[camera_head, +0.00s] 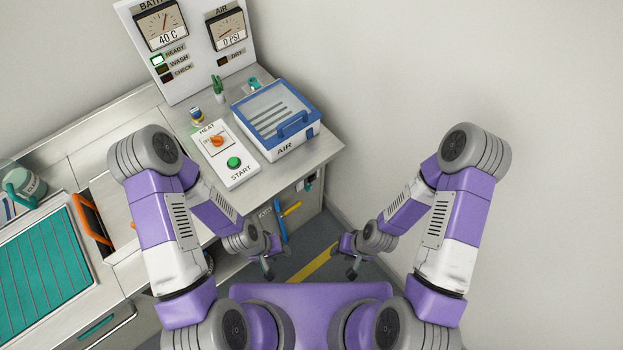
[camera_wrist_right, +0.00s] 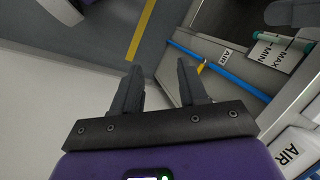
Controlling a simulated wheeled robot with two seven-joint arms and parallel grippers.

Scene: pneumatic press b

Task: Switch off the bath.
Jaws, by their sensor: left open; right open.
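The bath gauge (camera_head: 161,26) on the white back panel reads 40 C. Below it the READY lamp (camera_head: 157,60) is lit green, while the WASH and CHECK lamps look dark. The white control box (camera_head: 226,153) on the counter carries an orange HEAT knob (camera_head: 216,140) and a green START button (camera_head: 234,162). My left gripper (camera_head: 268,262) hangs below the counter's front edge, open and empty. My right gripper (camera_head: 352,268) is to its right, also low and away from the counter. In the right wrist view its two fingers (camera_wrist_right: 160,88) are apart with nothing between them.
A blue-lidded AIR box (camera_head: 280,118) stands right of the control box, with a small cactus (camera_head: 218,88) behind. A blue pipe (camera_wrist_right: 222,70) runs below the counter.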

